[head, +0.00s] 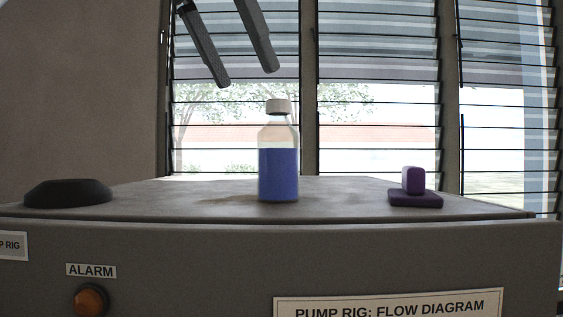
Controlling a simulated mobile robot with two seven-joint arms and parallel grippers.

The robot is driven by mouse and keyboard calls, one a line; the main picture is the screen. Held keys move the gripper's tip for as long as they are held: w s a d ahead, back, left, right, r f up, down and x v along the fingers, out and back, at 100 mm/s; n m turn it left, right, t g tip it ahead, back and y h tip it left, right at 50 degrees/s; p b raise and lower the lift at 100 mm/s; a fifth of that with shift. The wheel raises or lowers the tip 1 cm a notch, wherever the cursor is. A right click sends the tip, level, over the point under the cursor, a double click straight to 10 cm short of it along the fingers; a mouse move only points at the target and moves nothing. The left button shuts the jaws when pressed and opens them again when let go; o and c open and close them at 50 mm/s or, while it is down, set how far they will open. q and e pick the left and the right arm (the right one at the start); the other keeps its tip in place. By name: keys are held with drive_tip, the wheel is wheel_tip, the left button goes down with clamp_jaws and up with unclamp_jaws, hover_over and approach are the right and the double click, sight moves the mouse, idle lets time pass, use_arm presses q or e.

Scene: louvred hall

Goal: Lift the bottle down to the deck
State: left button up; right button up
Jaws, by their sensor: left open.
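A clear bottle (278,165) with blue contents and a pale grey cap stands upright on the flat grey top of the pump rig (340,208). My left gripper (248,80) hangs above the bottle, pointing down, with its two dark fingers apart. The fingertips are above the cap and a little to its left in the picture, with nothing between them. The rest of the left arm is cut off by the top edge. My right gripper is not in view. No separate surface labelled as a deck can be made out.
A black low dome (68,193) sits at the left of the top. A purple block on a flat purple base (415,199) sits at the right. The front face has an orange alarm lamp (91,300) and labels. Louvred windows stand behind.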

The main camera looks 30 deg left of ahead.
sight(278, 160)
use_arm(q)
drive_tip(key=x, duration=0.8)
drive_tip(key=shift+w+f, duration=0.25)
drive_tip(key=shift+f, duration=0.05)
drive_tip(key=shift+s+x, duration=0.2)
drive_tip(key=shift+x, duration=2.45)
drive_tip(key=shift+a+f, duration=0.1)
drive_tip(key=shift+f, duration=0.05)
drive_tip(key=shift+c, duration=0.4)
drive_tip(key=c, duration=1.5)
